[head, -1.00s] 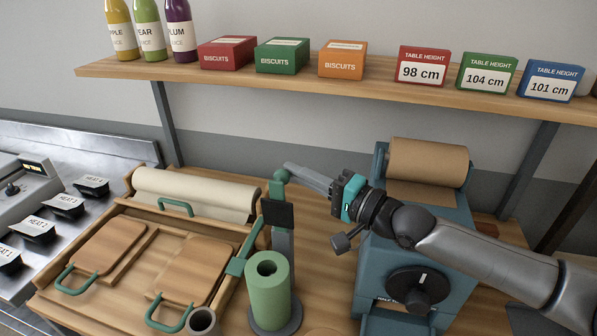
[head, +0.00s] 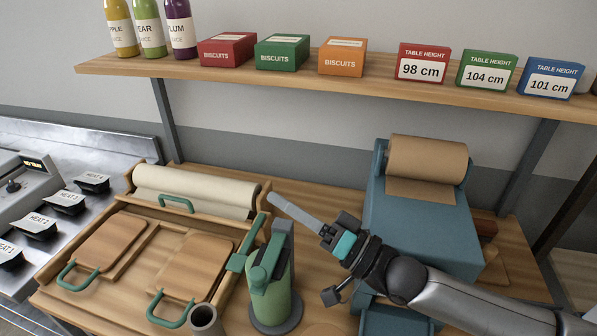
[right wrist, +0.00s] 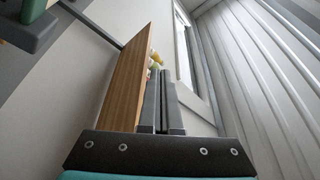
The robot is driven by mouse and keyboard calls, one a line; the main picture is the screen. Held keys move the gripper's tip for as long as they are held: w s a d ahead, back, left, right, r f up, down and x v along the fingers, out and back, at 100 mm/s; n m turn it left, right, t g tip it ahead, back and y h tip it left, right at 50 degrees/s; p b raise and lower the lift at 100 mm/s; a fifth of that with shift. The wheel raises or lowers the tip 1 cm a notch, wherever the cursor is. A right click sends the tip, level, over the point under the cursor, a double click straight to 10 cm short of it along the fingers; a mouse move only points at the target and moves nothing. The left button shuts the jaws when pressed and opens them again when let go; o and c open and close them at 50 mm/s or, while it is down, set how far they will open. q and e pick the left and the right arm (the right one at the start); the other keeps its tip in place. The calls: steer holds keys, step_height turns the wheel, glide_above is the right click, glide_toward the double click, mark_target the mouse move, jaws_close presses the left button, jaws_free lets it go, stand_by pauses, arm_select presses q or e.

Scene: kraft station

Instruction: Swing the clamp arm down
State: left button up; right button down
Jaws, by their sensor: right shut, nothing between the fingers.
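The clamp has a grey post (head: 286,245) and a green clamp arm (head: 266,258) with a rounded end. The arm slopes down from the post's top over the upper end of a green cylinder (head: 277,306) on a round dark base. The arm hides the cylinder's top, so I cannot tell whether they touch. My right gripper (head: 272,197) is shut and empty, with its fingertips just behind and above the post's top in the head view. Its shut fingers (right wrist: 163,80) also show in the right wrist view. My left gripper is not in view.
A teal dispenser (head: 425,225) with a brown paper roll (head: 428,158) stands behind my right arm. A wooden tray with two boards (head: 192,266) lies left of the clamp. A shelf (head: 330,72) with boxes and bottles runs above.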

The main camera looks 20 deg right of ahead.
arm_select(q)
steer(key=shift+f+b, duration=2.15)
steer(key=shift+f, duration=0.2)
arm_select(e)
steer(key=s+a+f+n+g+y, duration=0.2)
steer(key=s+f+n+y, duration=0.1)
steer(key=n, duration=0.6)
steer(key=shift+s+a+f+y, duration=0.4)
steer(key=shift+s+f, duration=0.1)
steer(key=shift+s, duration=0.1)
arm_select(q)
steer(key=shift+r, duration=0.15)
arm_select(e)
steer(key=shift+r, duration=0.15)
step_height(320, 180, up, 4)
steer(key=p, duration=0.4)
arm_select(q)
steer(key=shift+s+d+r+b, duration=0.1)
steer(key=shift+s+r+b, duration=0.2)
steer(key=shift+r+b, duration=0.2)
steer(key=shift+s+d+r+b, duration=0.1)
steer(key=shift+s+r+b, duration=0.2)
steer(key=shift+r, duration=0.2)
arm_select(e)
steer(key=v, duration=1)
steer(key=shift+w+d, duration=0.3)
steer(key=shift+d, duration=0.05)
